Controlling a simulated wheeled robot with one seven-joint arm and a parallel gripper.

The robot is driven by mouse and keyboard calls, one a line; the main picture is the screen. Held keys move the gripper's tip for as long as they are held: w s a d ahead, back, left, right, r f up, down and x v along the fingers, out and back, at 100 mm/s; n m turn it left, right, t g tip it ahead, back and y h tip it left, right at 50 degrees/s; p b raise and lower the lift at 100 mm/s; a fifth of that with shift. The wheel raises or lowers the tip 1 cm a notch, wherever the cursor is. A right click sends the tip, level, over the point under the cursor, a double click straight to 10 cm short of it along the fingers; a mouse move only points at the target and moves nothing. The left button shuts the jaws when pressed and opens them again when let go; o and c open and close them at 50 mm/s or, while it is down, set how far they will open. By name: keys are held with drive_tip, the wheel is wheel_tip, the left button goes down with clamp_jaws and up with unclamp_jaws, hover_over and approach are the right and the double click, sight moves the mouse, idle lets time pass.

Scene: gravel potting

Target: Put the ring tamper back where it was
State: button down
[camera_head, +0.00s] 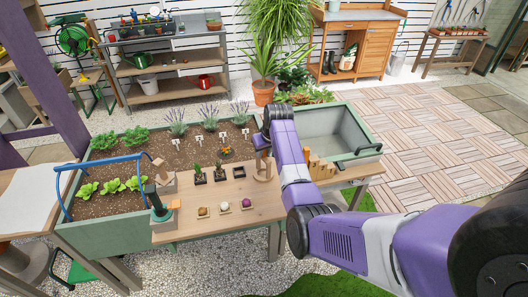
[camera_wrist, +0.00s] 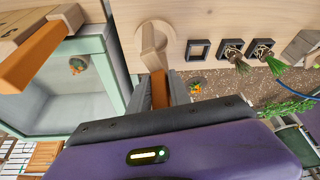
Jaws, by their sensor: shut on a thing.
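My gripper (camera_head: 262,148) is above the right part of the wooden worktop, its jaws shut on a wooden tool that I take for the ring tamper (camera_head: 263,172). In the wrist view my gripper (camera_wrist: 161,93) closes on the brown handle of the tamper (camera_wrist: 148,42). The pale, rounded ring end points away from the wrist, over the worktop. I cannot tell whether it touches the wood. The jaws hide part of the handle.
Small black pots (camera_head: 220,174) stand left of the tamper. Small dishes with balls (camera_head: 224,208) lie in front. A stepped wooden rack (camera_head: 320,166) stands to the right, near an open grey-green bin (camera_head: 335,135). A planted bed (camera_head: 160,160) lies behind. Bare worktop (camera_head: 270,205) shows in front.

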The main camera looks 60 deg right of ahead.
drive_tip(key=c, duration=1.2)
unclamp_jaws()
drive_tip(key=shift+f, duration=0.1)
